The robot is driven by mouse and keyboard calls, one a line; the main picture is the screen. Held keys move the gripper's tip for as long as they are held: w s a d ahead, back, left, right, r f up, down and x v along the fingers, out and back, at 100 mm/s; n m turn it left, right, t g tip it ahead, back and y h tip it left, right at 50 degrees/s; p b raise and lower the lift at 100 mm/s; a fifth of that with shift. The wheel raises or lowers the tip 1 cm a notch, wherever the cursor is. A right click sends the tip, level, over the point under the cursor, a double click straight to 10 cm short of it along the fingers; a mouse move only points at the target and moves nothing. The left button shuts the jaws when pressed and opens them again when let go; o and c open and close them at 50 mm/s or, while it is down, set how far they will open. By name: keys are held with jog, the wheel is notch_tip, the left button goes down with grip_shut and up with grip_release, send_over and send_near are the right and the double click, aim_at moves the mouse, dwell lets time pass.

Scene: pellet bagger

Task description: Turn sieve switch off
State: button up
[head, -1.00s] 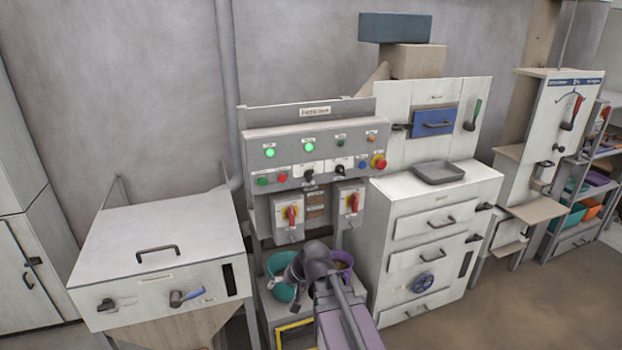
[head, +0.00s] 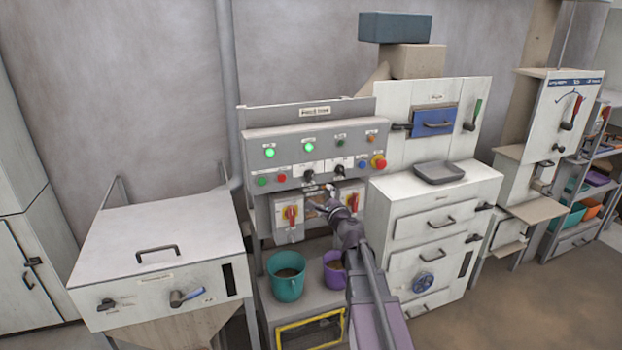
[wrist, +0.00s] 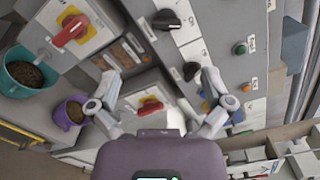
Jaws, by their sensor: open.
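The grey control panel (head: 290,137) carries two black rotary knobs, a left one (head: 309,174) and a right one (head: 340,170). Below it are two red-handled switches on yellow plates, left (head: 290,214) and right (head: 353,202). The labels are too small to read, so I cannot tell which is the sieve switch. My gripper (head: 326,197) is in front of the panel's lower part, between the red-handled switches. In the wrist view my gripper (wrist: 160,82) is open and empty. The black knobs (wrist: 167,20) (wrist: 191,71) and right red handle (wrist: 150,107) lie beyond its fingers.
Two green lamps (head: 269,153) (head: 308,147) glow on the panel. A red emergency button (head: 379,162) sits at its right end. A teal bucket (head: 287,283) and a purple bucket (head: 334,272) stand below. A white cabinet (head: 400,205) stands close on the right.

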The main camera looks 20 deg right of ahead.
aim_at(311, 177)
jog(key=shift+w+d+r+m+h, duration=0.1)
jog(key=shift+d+m+h, duration=0.2)
jog(key=shift+d+m, duration=0.2)
jog(key=shift+w, duration=0.1)
jog(key=w, duration=1.3)
jog(key=shift+w+a, duration=0.25)
jog(key=shift+w, duration=0.05)
jog(key=c, duration=1.1)
